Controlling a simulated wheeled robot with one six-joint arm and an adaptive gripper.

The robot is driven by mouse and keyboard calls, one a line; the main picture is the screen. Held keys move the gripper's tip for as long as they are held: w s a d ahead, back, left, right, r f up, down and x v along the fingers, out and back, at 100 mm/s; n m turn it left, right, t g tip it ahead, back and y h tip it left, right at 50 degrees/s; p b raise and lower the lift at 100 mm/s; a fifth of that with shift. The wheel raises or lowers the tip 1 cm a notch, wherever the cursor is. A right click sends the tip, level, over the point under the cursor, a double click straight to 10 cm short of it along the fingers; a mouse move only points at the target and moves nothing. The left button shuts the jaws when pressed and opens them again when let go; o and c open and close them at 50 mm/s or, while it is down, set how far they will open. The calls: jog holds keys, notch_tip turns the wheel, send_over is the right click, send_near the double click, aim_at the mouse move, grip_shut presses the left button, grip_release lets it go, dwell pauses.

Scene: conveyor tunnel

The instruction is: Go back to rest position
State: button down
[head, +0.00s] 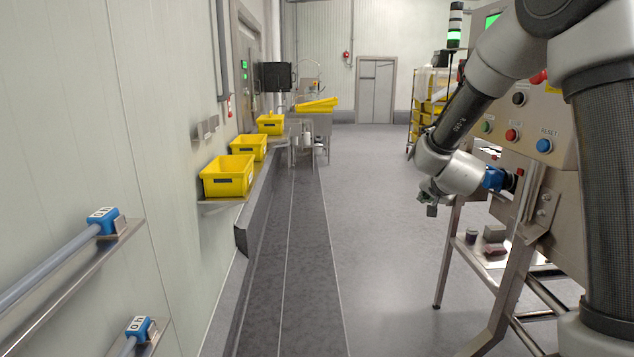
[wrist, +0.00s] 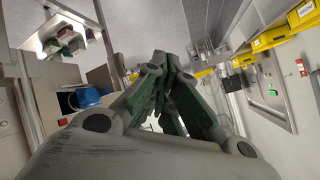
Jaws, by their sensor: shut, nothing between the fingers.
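My gripper (head: 431,206) hangs at the end of my bent arm, in front of and to the left of the steel control panel (head: 556,118) in the head view. It is over open floor, apart from the panel. In the wrist view my gripper's dark green-grey fingers (wrist: 167,82) come together, with nothing held between them. The panel has a red button (head: 512,135), a blue button (head: 544,146) and a green one (head: 486,127). My own arm hides part of the panel.
Yellow bins (head: 229,176) stand on wall shelves at left. Blue-ended bars (head: 103,221) lie on ledges at near left. A steel stand with a low shelf (head: 484,268) is below the panel at right. The middle floor (head: 385,230) is clear towards a far door (head: 375,91).

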jog(key=s+a+n+g+y, duration=0.3)
jog(key=s+n+g, duration=0.1)
jog(key=s, duration=0.8)
jog(key=s+d+r+n+g, duration=0.1)
jog(key=s+d+r, duration=0.1)
jog(key=s, duration=0.7)
jog(key=s+d+r+n+g+h, duration=0.1)
jog(key=s+d+r+n, duration=0.1)
jog(key=s, duration=0.7)
jog(key=s+d+r+n+g+h, duration=0.1)
jog(key=s+d+r, duration=0.2)
jog(key=s, duration=0.7)
jog(key=shift+d+r, duration=0.15)
jog(key=shift+r, duration=0.6)
jog(key=shift+s, duration=0.1)
